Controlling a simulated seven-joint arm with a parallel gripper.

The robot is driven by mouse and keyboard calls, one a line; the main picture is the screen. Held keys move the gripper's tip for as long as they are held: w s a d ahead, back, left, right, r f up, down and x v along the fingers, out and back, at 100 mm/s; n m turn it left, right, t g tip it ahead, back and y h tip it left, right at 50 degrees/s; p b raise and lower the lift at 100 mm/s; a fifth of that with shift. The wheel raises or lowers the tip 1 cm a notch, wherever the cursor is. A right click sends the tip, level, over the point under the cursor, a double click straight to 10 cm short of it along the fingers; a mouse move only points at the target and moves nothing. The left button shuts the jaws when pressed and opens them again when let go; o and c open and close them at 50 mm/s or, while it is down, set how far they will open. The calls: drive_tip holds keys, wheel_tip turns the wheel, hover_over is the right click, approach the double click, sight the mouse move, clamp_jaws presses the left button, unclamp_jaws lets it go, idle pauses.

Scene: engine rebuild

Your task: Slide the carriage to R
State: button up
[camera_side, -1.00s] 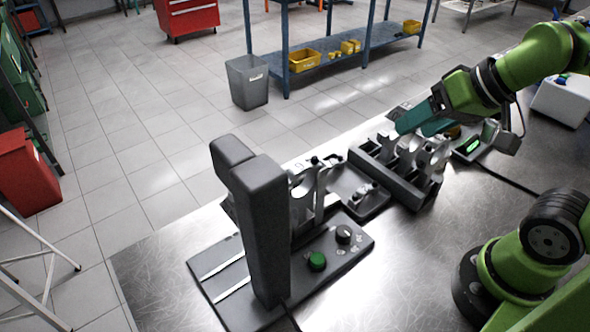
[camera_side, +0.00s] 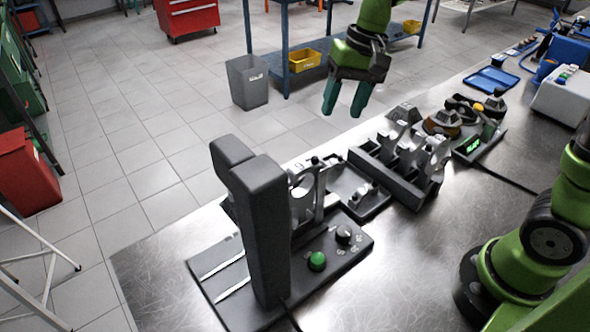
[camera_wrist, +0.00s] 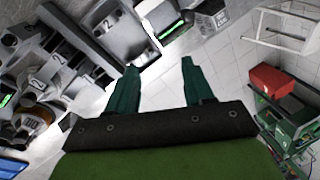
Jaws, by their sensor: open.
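The dark press-like fixture (camera_side: 262,230) stands at the front left of the metal bench in the side view. Its base has two pale rails (camera_side: 222,270), a green button (camera_side: 317,261) and a black knob (camera_side: 343,234). Pale metal parts (camera_side: 318,192) stand behind its tall column, which partly hides them. I cannot tell which part is the carriage, nor read an R mark. My gripper (camera_side: 346,106) is open and empty, raised above the far bench edge, fingers pointing down. Its parted green fingers also show in the wrist view (camera_wrist: 160,68).
A dark rack (camera_side: 388,180) with pale metal rods stands right of the fixture, with a small tray (camera_side: 357,192) between. A device with a green display (camera_side: 472,146) and dark round parts are farther right. A blue tray (camera_side: 491,80) lies behind.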

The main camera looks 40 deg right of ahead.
drive_tip(key=shift+w+a+m+g+y, duration=0.5)
drive_tip(key=shift+w+a+m+g, duration=1.8)
drive_tip(key=shift+w, duration=1.6)
drive_tip(key=x, duration=1.6)
drive_tip(key=shift+a+f, duration=0.2)
drive_tip(key=shift+f, duration=0.15)
clamp_jaws()
